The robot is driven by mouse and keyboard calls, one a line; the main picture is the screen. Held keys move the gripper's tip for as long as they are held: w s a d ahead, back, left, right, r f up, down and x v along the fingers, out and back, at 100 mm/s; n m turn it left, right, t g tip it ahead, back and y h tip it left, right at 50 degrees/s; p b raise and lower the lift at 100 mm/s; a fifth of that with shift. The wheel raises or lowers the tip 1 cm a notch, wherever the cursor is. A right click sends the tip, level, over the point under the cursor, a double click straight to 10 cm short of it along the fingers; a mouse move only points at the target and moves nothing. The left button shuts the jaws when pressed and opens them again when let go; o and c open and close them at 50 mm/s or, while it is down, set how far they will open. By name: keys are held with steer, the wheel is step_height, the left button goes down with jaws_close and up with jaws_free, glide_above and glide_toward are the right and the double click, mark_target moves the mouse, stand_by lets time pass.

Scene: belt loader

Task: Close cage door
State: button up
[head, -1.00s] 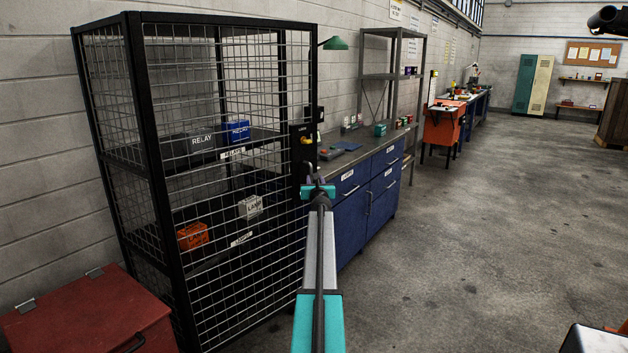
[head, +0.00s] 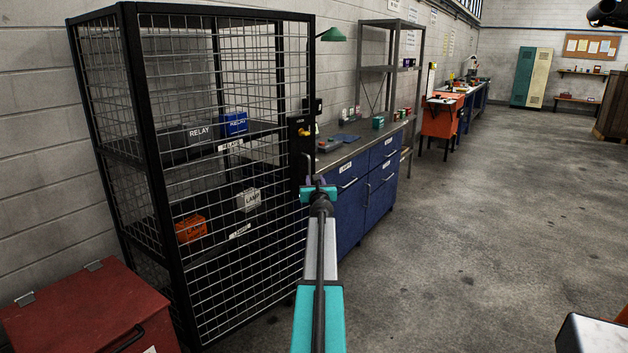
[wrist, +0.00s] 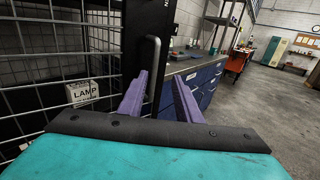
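The black wire-mesh cage (head: 160,130) stands at the left in the head view. Its mesh door (head: 250,180) faces me, with a black lock plate (head: 299,135) on its right edge. I cannot tell whether a gap remains at that edge. In the wrist view, a grey upright handle (wrist: 152,66) stands on the black door edge (wrist: 148,20). My gripper (wrist: 160,95) has two purple fingers spread apart. The handle shows just beyond and beside the left finger; contact is unclear. In the head view, my gripper (head: 318,190) is at the door's right edge, its fingers mostly hidden.
Relay and lamp boxes (head: 234,123) sit on the cage shelves. A red chest (head: 88,310) stands at the front left. A blue workbench (head: 365,190) runs along the wall right of the cage. The concrete floor (head: 480,220) to the right is clear.

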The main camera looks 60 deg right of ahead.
steer(key=shift+s+a, duration=0.2)
steer(key=shift+a, duration=0.05)
